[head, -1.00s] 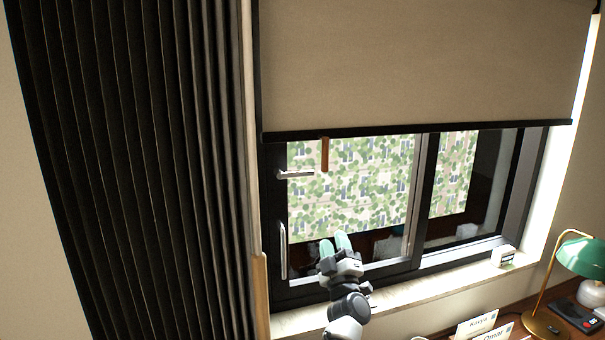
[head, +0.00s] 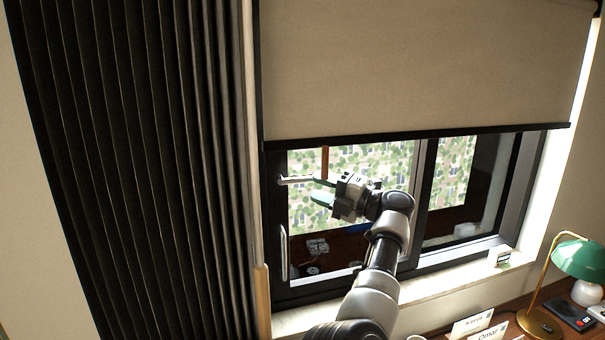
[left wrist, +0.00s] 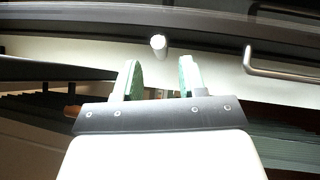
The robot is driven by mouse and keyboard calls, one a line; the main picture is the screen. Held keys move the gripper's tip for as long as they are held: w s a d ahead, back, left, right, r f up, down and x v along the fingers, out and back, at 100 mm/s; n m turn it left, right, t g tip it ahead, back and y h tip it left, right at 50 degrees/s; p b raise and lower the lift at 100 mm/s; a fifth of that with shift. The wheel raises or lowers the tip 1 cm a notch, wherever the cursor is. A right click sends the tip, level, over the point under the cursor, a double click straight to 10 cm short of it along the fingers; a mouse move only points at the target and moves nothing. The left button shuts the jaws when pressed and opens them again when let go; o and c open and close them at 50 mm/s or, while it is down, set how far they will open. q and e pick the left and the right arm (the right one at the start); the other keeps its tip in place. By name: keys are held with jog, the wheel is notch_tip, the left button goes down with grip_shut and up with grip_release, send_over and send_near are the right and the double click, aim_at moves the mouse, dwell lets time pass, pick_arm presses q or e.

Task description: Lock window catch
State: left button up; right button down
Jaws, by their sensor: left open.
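The window catch (head: 296,180) is a small silvery lever on the dark left frame of the window, lying about level with its free end to the right. In the left wrist view the catch (left wrist: 158,43) shows end-on as a bright round tip, just beyond the fingers. My left gripper (head: 321,190) points left, open and empty, with green fingertips. Its upper finger lies close to the catch's free end; I cannot tell whether they touch. In the left wrist view my left gripper (left wrist: 160,68) has the catch between its finger lines, ahead of the tips. My right gripper is not in view.
A silvery pull handle (head: 283,252) stands upright below the catch. A brown strap (head: 325,160) hangs from the lowered blind (head: 420,75). A dark curtain (head: 125,170) fills the left. A green lamp (head: 580,258) and name cards (head: 472,325) stand at lower right.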

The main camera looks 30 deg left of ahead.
aim_at(303, 182)
pick_arm(q)
jog(key=a, duration=0.1)
jog(key=a+p, duration=0.1)
jog(key=a, duration=0.2)
jog(key=shift+s+r, duration=0.25)
jog(key=shift+r, duration=0.15)
jog(key=shift+a+f+p, duration=0.1)
jog(key=shift+a+p, duration=0.25)
jog(key=shift+a, duration=0.05)
grip_shut()
